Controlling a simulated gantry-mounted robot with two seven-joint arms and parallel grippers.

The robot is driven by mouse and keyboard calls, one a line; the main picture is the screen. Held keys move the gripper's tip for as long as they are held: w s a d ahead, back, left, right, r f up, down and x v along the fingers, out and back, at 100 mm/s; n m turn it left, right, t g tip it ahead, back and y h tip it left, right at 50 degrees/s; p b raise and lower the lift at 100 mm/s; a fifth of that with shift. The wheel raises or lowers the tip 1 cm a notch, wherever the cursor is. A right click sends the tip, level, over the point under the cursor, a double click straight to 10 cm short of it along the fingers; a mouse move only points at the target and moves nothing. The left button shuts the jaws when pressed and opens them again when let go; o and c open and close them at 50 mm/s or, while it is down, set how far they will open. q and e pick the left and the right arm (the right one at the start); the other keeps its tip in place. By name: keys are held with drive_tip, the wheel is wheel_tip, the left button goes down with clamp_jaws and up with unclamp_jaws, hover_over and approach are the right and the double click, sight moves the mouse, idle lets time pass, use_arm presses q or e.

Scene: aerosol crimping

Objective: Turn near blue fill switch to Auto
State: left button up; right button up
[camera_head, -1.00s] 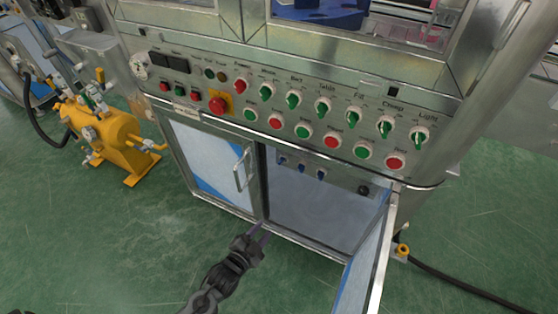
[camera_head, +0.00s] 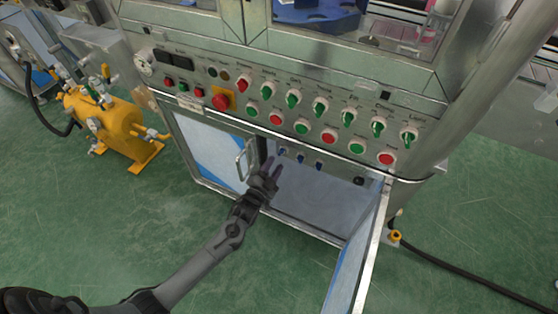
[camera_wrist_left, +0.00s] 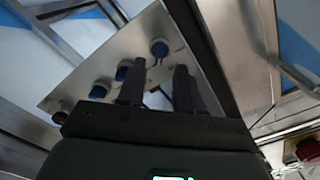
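Several small blue switches sit in a row on a metal panel inside the open lower cabinet. In the head view they are a left one (camera_head: 282,153), a middle one (camera_head: 300,158) and a right one (camera_head: 318,165). In the left wrist view one blue switch (camera_wrist_left: 159,48) shows just beyond the gap between my fingers, and two others (camera_wrist_left: 123,70) (camera_wrist_left: 98,90) lie down to its left. Their labels and settings are not readable. My left gripper (camera_head: 273,163) is open and empty at the cabinet opening, apart from the switches; it also shows in the wrist view (camera_wrist_left: 158,75). My right gripper is out of view.
The closed left cabinet door with its handle (camera_head: 242,160) stands beside my gripper. The open right door (camera_head: 362,250) swings out toward me. A black knob (camera_head: 358,181) is on the same inner panel. The button-covered control panel (camera_head: 275,95) is above.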

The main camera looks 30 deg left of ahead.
sight(282, 153)
use_arm(q)
drive_tip(key=shift+w+a+b, duration=0.15)
drive_tip(key=shift+w+b, duration=0.3)
drive_tip(key=shift+w, duration=0.65)
drive_tip(key=shift+w+a+b, duration=0.1)
drive_tip(key=shift+w+b, duration=0.35)
drive_tip(key=shift+w, duration=0.65)
drive_tip(key=shift+c, duration=0.3)
clamp_jaws()
